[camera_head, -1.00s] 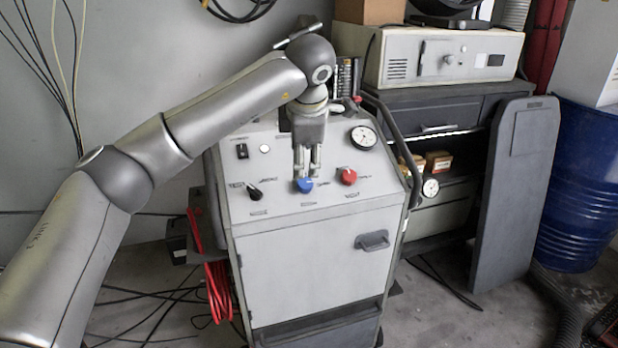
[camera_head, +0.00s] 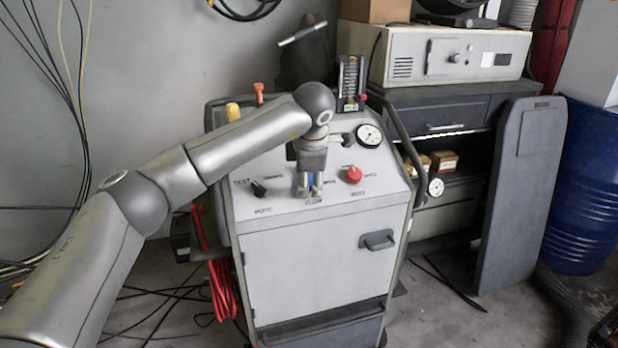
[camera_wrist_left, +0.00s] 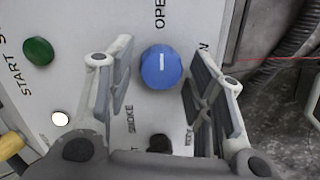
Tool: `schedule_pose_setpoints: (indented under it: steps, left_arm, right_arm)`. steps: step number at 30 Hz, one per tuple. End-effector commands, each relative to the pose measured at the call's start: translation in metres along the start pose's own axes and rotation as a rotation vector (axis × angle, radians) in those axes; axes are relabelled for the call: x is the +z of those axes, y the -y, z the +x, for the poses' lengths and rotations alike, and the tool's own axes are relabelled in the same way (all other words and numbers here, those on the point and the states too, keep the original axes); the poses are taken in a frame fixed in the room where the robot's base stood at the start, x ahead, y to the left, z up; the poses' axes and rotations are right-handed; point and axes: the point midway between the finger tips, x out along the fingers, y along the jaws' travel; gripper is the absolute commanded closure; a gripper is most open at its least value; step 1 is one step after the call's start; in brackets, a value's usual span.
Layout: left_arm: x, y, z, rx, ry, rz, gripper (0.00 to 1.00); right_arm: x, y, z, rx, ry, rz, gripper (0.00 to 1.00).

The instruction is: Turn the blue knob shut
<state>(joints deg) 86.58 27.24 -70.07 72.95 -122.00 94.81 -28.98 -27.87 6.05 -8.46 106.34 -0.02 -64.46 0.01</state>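The blue knob (camera_head: 310,180) is on the sloped top panel of the grey cabinet machine (camera_head: 312,258), mostly hidden by my left gripper in the head view. In the left wrist view the blue knob (camera_wrist_left: 161,67) is round, with a white mark aimed toward the letters "OPE". My left gripper (camera_head: 309,194) is open, with one finger on each side of the knob. In the wrist view gaps show between the knob and both fingers. I cannot tell how deep the fingers reach around it. My right gripper is in neither view.
A red knob (camera_head: 354,174) sits right of the gripper and a black knob (camera_head: 259,188) left of it. A gauge (camera_head: 369,135) stands behind. The wrist view shows a green button (camera_wrist_left: 38,51). A dark handrail (camera_head: 402,130) edges the panel's right side.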

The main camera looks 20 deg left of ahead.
Motion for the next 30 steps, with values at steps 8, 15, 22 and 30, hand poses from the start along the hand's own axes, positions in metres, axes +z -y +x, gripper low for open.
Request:
schedule_pose_setpoints:
  steps: [8, 15, 22, 30]
  left_arm:
    - [0.0, 0.0, 0.0, 0.0, 0.001, 0.0, 0.91]
    - [0.0, 0.0, 0.0, 0.002, 0.002, -0.021, 0.91]
    - [0.0, 0.001, 0.001, 0.013, 0.006, -0.124, 0.91]
    - [0.001, 0.003, 0.002, 0.037, 0.016, -0.352, 0.91]
  right_arm:
    - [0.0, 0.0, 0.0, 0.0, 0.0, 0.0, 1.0]
    - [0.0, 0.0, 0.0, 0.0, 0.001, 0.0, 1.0]
    - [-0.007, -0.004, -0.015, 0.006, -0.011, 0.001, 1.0]
    - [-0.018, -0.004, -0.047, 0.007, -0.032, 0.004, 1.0]
